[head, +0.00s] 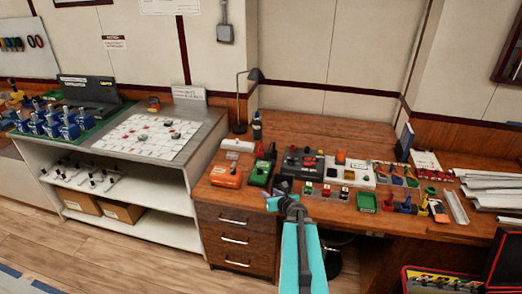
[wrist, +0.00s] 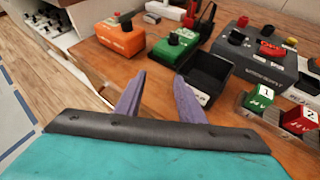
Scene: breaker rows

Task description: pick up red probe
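My gripper (wrist: 160,76) has two purple fingers, spread apart with nothing between them. In the head view my gripper (head: 280,199) is over the front edge of the wooden desk, just in front of a black tray (wrist: 205,76). No red thing is plainly recognisable as a probe. A small red piece (wrist: 190,20) stands beside a black one behind the green box, and a red curved piece (wrist: 271,50) lies on the grey box; both are beyond my fingers. I cannot tell whether either is the red probe.
An orange box (wrist: 120,36) and a green box (wrist: 174,47) with black knobs stand ahead. The grey box (wrist: 248,58) and coloured blocks are to the right. The wooden desk (head: 325,128) has bare room at the back. A printed board (head: 150,135) lies on the left bench.

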